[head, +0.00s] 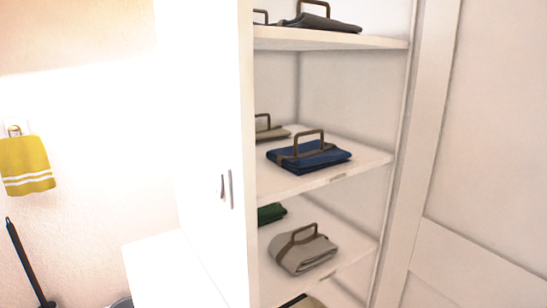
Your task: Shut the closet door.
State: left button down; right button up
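The white closet (400,150) stands open in the middle of the head view, with its shelves exposed. A bright white door panel (205,110) stands to the left of the opening, with small grey handles (230,188) near its right edge. A paneled white surface (490,140) fills the right side; I cannot tell whether it is another closet door. Neither of my grippers is in view.
Folded cloths with brown handles, including a blue one (310,157) and a grey one (304,252), lie on the shelves. A yellow towel (27,165) hangs at left above a thin black rod (28,262). A white surface (155,265) is at lower left.

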aim_at(470, 230)
jog(key=i+l+z, duration=0.1)
jog(key=l+z, duration=0.2)
jog(key=z, duration=0.15)
jog(key=i+l+z, duration=0.15)
jog(key=z, duration=0.3)
jog(key=i+l+z, duration=0.2)
jog(key=z, duration=0.25)
jog(key=l, duration=0.1)
